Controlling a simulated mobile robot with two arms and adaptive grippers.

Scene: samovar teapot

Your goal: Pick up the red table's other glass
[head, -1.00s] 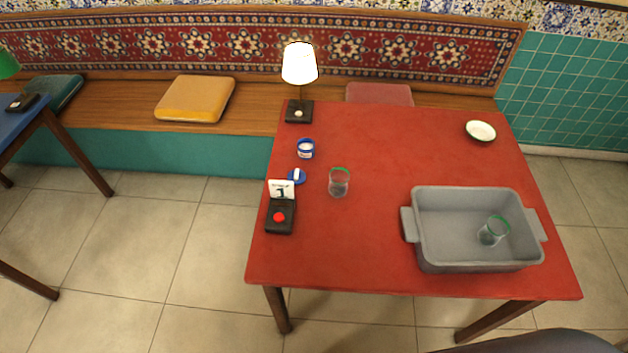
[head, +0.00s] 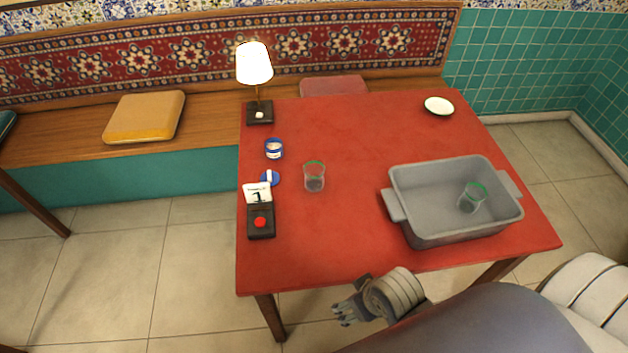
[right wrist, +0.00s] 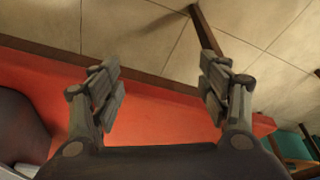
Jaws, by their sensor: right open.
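A clear glass with a green rim (head: 314,177) stands upright on the red table (head: 350,235), left of the grey tub. A second green-rimmed glass (head: 471,198) is inside the grey tub (head: 455,228) and looks tilted. My right gripper (head: 345,313) is off the table's front edge, below and right of the standing glass and apart from it. In the right wrist view my right gripper (right wrist: 163,90) has its fingers spread, with nothing between them. My left gripper is not in view.
Left of the glass are a blue-and-white tin (head: 274,149), a blue lid (head: 270,178) and a number stand with a red button (head: 260,222). A lit lamp (head: 256,75) stands behind; a small white dish (head: 439,106) is at the back right. The table's front middle is bare.

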